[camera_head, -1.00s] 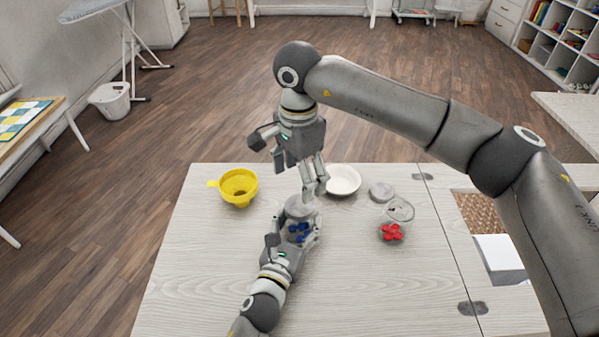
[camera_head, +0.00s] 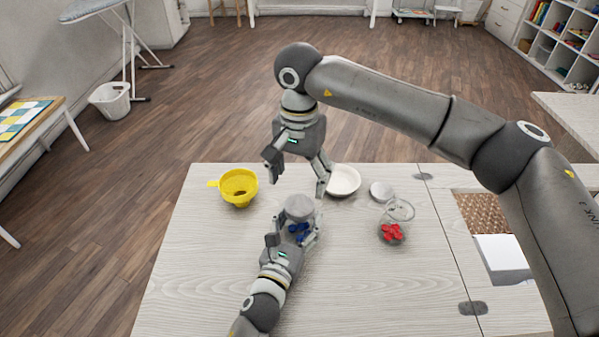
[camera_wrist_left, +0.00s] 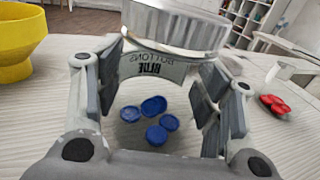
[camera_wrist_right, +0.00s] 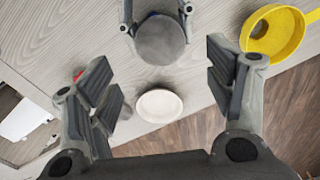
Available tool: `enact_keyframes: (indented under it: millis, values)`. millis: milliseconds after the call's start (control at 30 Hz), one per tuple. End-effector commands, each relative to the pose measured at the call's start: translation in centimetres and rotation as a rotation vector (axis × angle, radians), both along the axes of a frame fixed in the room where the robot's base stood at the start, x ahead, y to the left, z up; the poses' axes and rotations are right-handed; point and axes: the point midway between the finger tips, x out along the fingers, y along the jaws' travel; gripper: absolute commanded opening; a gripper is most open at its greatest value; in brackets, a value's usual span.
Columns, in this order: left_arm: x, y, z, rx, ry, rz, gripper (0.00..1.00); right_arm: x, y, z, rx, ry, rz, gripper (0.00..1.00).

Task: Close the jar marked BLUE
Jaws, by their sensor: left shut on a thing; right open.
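The clear jar marked BLUE (camera_wrist_left: 150,85) stands on the table with several blue buttons (camera_wrist_left: 155,107) in it. Its label reads mirrored through the jar in the left wrist view. A grey metal lid (camera_head: 299,206) sits on its mouth; I cannot tell how tight it is. The lid also shows in the right wrist view (camera_wrist_right: 160,40). My left gripper (camera_head: 293,232) is shut around the jar's sides, below the lid. My right gripper (camera_head: 297,182) is open and empty above the lid, its fingers spread wide and apart from it.
A yellow funnel (camera_head: 239,184) stands at the left and a white bowl (camera_head: 344,180) behind the jar. At the right are an open jar with red buttons (camera_head: 392,232) and a loose grey lid (camera_head: 381,191). The table's front left (camera_head: 195,270) is clear.

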Motion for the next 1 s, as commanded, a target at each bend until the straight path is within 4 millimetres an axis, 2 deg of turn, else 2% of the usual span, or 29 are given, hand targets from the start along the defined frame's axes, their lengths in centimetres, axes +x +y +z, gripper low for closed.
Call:
enact_keyframes:
  millis: [300, 500, 867, 1000]
  values:
    - [0.0, 0.0, 0.0, 0.0, 0.001, 0.0, 0.0, -0.1, 0.0, -4.9, -0.001, 0.003, 0.0, 0.76]
    - [0.0, 0.0, 0.0, 0.0, 0.001, 0.0, 0.0, 0.0, 0.0, -6.9, -0.001, 0.001, 0.0, 0.76]
    - [0.0, 0.0, 0.0, 0.0, 0.001, 0.0, 0.0, 0.0, 0.0, -7.4, 0.0, 0.0, 0.0, 0.76]
    - [0.0, 0.0, 0.0, 0.0, 0.001, 0.0, 0.0, 0.0, 0.0, -7.4, 0.0, 0.0, 0.0, 0.6]
